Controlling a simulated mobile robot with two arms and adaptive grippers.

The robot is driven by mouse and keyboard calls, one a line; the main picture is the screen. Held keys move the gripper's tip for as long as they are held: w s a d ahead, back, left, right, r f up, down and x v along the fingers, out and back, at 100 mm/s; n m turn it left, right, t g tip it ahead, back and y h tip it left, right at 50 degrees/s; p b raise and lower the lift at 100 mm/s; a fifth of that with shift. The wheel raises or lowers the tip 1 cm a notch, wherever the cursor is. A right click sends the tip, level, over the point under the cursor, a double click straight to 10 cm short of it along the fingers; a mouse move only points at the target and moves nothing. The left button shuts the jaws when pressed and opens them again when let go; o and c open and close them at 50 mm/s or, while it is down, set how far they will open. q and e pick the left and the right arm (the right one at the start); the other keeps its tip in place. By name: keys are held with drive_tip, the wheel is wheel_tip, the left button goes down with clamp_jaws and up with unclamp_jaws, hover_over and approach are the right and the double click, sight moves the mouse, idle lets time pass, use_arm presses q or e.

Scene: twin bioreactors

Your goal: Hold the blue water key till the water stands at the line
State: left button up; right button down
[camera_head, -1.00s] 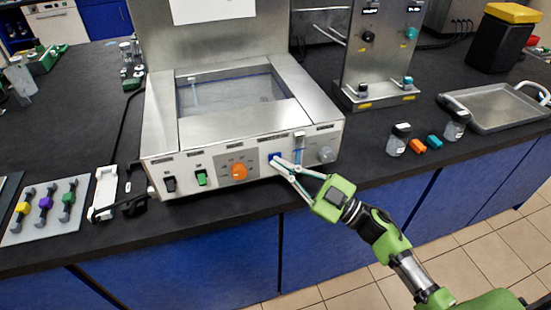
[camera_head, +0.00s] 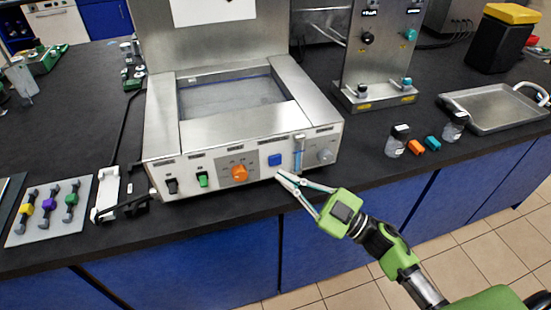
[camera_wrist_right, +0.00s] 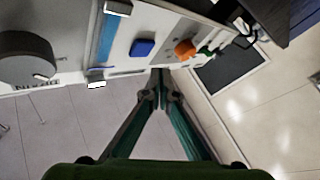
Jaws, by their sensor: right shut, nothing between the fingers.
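The blue water key (camera_head: 274,160) is a square button on the front panel of the steel bath (camera_head: 162,125). It also shows in the right wrist view (camera_wrist_right: 143,47). Just right of it is an upright level gauge (camera_head: 299,152) with a blue column; the wrist view also shows this blue strip (camera_wrist_right: 106,42). I cannot make out the line. My right gripper (camera_head: 279,176) is shut and empty, with its tips just below and in front of the key, apart from it. The fingertips show in the wrist view (camera_wrist_right: 160,75). My left gripper is not in view.
An orange knob (camera_head: 239,172), a green switch (camera_head: 203,179) and a black switch (camera_head: 172,185) sit left of the key. A grey knob (camera_head: 325,155) is on the right. Bottles and an empty tray (camera_head: 496,107) stand on the counter to the right.

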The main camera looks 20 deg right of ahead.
drive_tip(key=shift+s+p, duration=0.4)
drive_tip(key=shift+s, duration=1.2)
idle(0.7)
drive_tip(key=s+m+t, duration=0.1)
drive_tip(key=m+t, duration=0.1)
drive_tip(key=s+m+t+h+p, duration=0.1)
drive_tip(key=m+t, duration=0.1)
drive_tip(key=m, duration=0.1)
drive_tip(key=s+m+t+p, duration=0.1)
drive_tip(key=m+t, duration=0.1)
drive_tip(key=shift+s+f+m, duration=0.15)
drive_tip(key=shift+s+m, duration=0.25)
drive_tip(key=w+b, duration=0.3)
drive_tip(key=w, duration=0.6)
drive_tip(key=shift+a, duration=0.15)
